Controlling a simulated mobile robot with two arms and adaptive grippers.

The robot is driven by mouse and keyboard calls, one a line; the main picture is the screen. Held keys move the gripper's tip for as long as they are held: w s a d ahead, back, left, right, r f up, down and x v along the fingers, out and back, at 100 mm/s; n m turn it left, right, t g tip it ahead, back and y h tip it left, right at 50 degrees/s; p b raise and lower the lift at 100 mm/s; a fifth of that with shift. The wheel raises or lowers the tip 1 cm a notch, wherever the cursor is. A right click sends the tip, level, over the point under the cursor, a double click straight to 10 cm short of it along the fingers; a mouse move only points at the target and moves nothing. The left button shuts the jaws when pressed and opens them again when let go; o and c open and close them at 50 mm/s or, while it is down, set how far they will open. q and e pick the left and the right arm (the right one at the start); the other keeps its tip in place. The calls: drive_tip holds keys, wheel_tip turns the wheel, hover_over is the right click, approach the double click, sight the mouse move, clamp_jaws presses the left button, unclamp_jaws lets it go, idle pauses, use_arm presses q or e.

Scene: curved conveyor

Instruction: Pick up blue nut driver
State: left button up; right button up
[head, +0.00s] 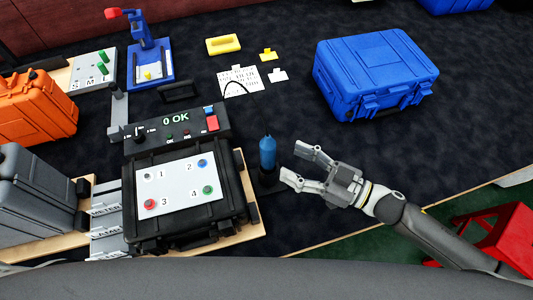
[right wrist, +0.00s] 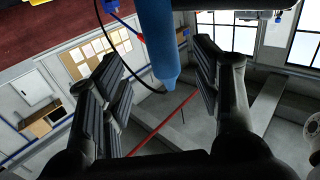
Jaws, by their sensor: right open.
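The blue nut driver (head: 268,152) stands upright in a dark holder (head: 268,182) just right of the black test box. My right gripper (head: 293,161) is open and empty, with its fingers pointing left toward the driver. In the head view its fingertips are a little right of the driver. In the right wrist view the driver (right wrist: 157,45) shows between the two spread fingers of the gripper (right wrist: 158,70), with a gap on each side. My left gripper is not in view.
The black test box (head: 133,215) with a numbered white panel is left of the driver. A blue case (head: 375,72) stands at the back right. An orange case (head: 35,108) and a grey case (head: 35,190) are at the left. The dark table right of my gripper is clear.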

sight(271, 153)
drive_tip(key=p+x, duration=0.1)
drive_tip(key=x, duration=0.3)
drive_tip(key=shift+a, duration=0.35)
drive_tip(key=shift+p+x, duration=0.35)
drive_tip(key=shift+x, duration=0.75)
drive_tip(key=shift+w+a+f, duration=0.15)
drive_tip(key=shift+a, duration=0.25)
drive_tip(key=shift+c, duration=0.9)
drive_tip(key=c, duration=0.5)
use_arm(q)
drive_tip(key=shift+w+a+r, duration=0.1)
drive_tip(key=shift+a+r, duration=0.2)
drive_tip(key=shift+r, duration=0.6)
use_arm(e)
clamp_jaws()
